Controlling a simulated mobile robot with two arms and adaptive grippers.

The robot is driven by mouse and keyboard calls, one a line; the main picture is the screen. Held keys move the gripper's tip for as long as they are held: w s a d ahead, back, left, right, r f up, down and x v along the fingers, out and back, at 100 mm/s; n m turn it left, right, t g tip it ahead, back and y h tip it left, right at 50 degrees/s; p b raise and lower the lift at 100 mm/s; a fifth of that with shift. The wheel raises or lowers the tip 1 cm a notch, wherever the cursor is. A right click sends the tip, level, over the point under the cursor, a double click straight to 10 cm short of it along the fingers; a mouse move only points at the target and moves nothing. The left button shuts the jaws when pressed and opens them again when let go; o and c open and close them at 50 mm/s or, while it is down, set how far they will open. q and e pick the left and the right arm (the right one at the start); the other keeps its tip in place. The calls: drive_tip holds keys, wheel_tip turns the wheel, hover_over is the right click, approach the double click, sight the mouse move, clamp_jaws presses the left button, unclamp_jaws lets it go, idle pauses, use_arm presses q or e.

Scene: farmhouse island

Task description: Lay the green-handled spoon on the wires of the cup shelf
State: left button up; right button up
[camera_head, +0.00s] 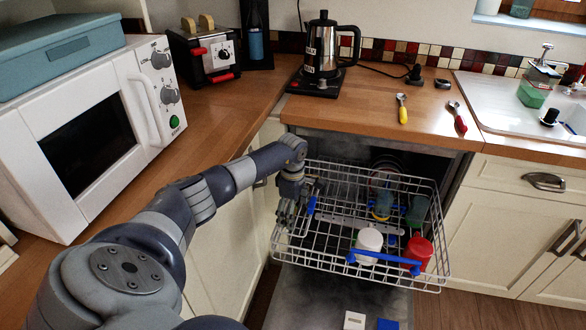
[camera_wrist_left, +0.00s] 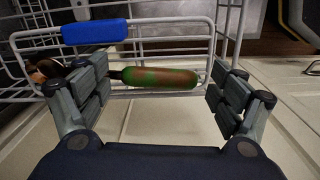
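The green-handled spoon shows in the left wrist view, its green and brown handle (camera_wrist_left: 160,78) lying crosswise between my fingers. Its head end is partly hidden behind the left-hand finger. The spoon lies along the wires of the cup shelf (camera_wrist_left: 150,43), which carries a blue grip; whether the wires bear it fully I cannot tell. My left gripper (camera_wrist_left: 158,88) is open, with its fingers spread wide around the spoon's length. In the head view my left gripper (camera_head: 286,218) is over the left side of the rack, and I cannot make out the spoon there. My right gripper is not in view.
The pulled-out dishwasher rack (camera_head: 330,255) holds a white cup (camera_head: 368,243), a red cup (camera_head: 419,252) and other dishes. A yellow-handled utensil (camera_head: 402,110) and a red-handled one (camera_head: 458,118) lie on the counter. A kettle (camera_head: 323,50) and microwave (camera_head: 90,125) stand there too.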

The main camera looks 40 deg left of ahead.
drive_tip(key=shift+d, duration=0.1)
use_arm(q)
wheel_tip(320, 180, up, 8)
drive_tip(key=p, duration=0.8)
drive_tip(key=s+d+r+m+p, duration=0.2)
drive_tip(key=s+d+r+m, duration=0.1)
drive_tip(key=d+m, duration=0.2)
drive_tip(key=s+d+r+m+p, duration=0.2)
drive_tip(key=s+d+m, duration=0.2)
drive_tip(key=d, duration=0.6)
drive_tip(key=s+d+r+m+p, duration=0.2)
drive_tip(key=s+d+r+m, duration=0.1)
drive_tip(key=d+m, duration=0.4)
drive_tip(key=shift+s+d+r+m, duration=0.3)
drive_tip(key=shift+s+d+m, duration=0.15)
drive_tip(key=shift+s, duration=0.3)
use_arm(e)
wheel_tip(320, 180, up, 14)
